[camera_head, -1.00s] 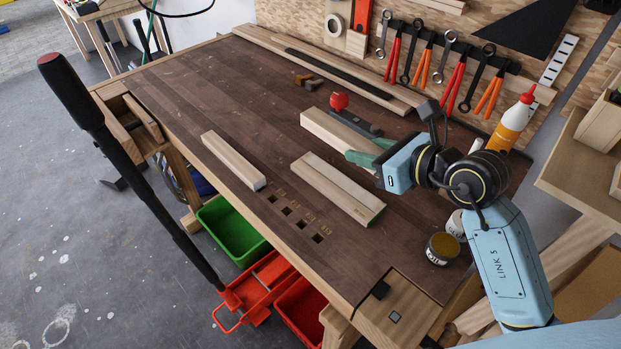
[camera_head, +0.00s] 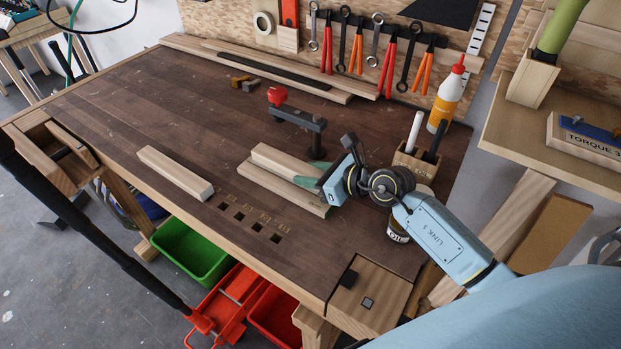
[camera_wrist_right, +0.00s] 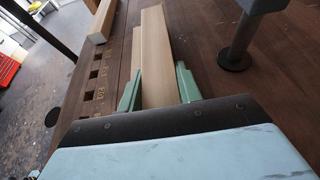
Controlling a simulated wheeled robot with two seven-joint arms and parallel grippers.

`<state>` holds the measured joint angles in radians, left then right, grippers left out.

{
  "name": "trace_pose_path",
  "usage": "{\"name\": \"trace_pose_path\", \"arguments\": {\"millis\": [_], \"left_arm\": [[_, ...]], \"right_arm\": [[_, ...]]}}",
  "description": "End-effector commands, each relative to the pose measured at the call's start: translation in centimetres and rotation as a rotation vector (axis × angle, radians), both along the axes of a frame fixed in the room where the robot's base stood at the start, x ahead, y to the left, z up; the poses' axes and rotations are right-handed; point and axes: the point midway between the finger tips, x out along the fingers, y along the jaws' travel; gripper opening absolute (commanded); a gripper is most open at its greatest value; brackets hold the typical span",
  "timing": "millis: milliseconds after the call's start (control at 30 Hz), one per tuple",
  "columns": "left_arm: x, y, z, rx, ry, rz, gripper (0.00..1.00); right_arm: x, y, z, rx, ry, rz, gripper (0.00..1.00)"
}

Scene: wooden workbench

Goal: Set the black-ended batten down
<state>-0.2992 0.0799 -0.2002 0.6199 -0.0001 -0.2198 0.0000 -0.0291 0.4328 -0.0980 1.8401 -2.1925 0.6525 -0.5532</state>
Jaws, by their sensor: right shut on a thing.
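My right gripper (camera_head: 312,174) is shut on a pale wooden batten (camera_head: 284,160); in the right wrist view its green fingers (camera_wrist_right: 158,86) flank this batten (camera_wrist_right: 155,50). The end towards my gripper is hidden, so I cannot see a black end. The held batten partly covers a second batten (camera_head: 275,190), which lies on the bench just in front of it. I cannot tell whether the two touch. A third batten (camera_head: 172,170) lies apart to the left, with a greyish near end. My left gripper is out of view.
A red-topped dark clamp (camera_head: 297,115) stands close behind the held batten. A pen block (camera_head: 416,164), glue bottle (camera_head: 445,101) and tin (camera_head: 398,230) are around my right arm. Square holes (camera_head: 239,216) line the front. The bench's left part is clear.

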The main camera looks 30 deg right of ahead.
Motion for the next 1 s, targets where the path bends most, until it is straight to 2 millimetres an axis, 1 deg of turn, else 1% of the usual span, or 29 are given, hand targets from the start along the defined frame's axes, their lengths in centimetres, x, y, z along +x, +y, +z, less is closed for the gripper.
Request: {"name": "trace_pose_path", "arguments": {"millis": [33,67,300,433,467,600,867,967,1000], "left_arm": [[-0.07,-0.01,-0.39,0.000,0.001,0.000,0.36],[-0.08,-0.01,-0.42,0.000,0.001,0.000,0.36],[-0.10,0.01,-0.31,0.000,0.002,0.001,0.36],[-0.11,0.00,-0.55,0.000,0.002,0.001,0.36],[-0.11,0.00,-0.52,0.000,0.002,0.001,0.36],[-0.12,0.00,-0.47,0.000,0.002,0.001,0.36],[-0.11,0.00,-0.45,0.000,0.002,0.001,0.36],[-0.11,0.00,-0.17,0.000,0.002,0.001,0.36],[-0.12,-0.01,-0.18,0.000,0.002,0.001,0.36]], "right_arm": [[0.00,0.01,-0.83,0.002,0.001,-0.001,0.10],[-0.01,0.02,-1.03,0.002,0.001,-0.001,0.10],[0.00,0.02,-0.92,0.001,-0.001,0.000,0.10],[0.00,0.02,-1.34,0.001,-0.001,0.000,0.10],[-0.01,0.03,-1.33,0.000,0.000,0.000,0.37],[-0.02,0.02,-1.27,0.000,0.000,0.000,0.55],[-0.02,0.02,-1.24,0.000,0.000,0.000,0.56],[-0.01,0.01,-0.77,0.000,0.000,0.000,0.56],[-0.36,-0.22,-0.78,-0.001,0.002,0.000,0.56]]}}
